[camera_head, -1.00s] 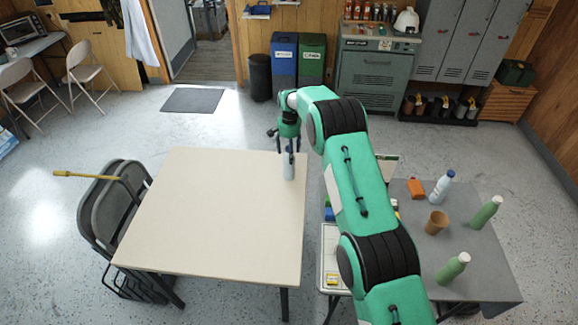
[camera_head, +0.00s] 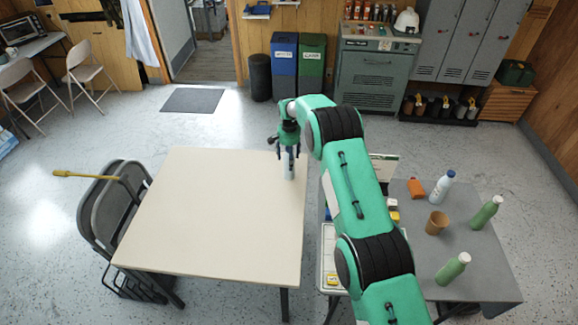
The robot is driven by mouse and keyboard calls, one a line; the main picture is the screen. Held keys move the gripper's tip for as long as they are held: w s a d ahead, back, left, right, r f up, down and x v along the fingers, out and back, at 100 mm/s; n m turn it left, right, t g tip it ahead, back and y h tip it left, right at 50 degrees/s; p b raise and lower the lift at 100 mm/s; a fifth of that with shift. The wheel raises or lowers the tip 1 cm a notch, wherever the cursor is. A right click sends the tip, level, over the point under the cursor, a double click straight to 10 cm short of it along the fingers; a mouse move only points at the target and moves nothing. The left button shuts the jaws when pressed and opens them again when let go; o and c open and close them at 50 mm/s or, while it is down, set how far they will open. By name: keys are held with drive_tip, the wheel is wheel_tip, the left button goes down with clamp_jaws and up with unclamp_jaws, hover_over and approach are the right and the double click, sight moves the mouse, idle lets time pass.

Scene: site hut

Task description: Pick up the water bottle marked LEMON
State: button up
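On the grey table at right stand a light blue and white bottle (camera_head: 441,190) and two green bottles with pale caps, one farther back (camera_head: 485,213) and one nearer (camera_head: 453,269). I cannot read LEMON on any bottle.
A brown cup (camera_head: 436,222) and an orange item (camera_head: 416,188) share the grey table (camera_head: 485,260). My arm hides part of its left side. A dark chair (camera_head: 100,205) and a yellow-handled tool (camera_head: 85,175) are at left. Most of the cream table is clear.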

clamp_jaws()
drive_tip(key=shift+r, duration=0.15)
drive_tip(key=shift+r, duration=1.25)
drive_tip(key=shift+s+d+r, duration=0.1)
drive_tip(key=shift+s+r, duration=0.2)
drive_tip(key=shift+r, duration=0.2)
drive_tip(key=s+d, duration=0.2)
drive_tip(key=s, duration=0.5)
drive_tip(key=s+d+r, duration=0.1)
drive_tip(key=s+d, duration=0.1)
drive_tip(key=s, duration=0.5)
drive_tip(key=shift+s+d+r, duration=0.15)
drive_tip(key=shift+s+d, duration=0.1)
drive_tip(key=shift+s, duration=0.05)
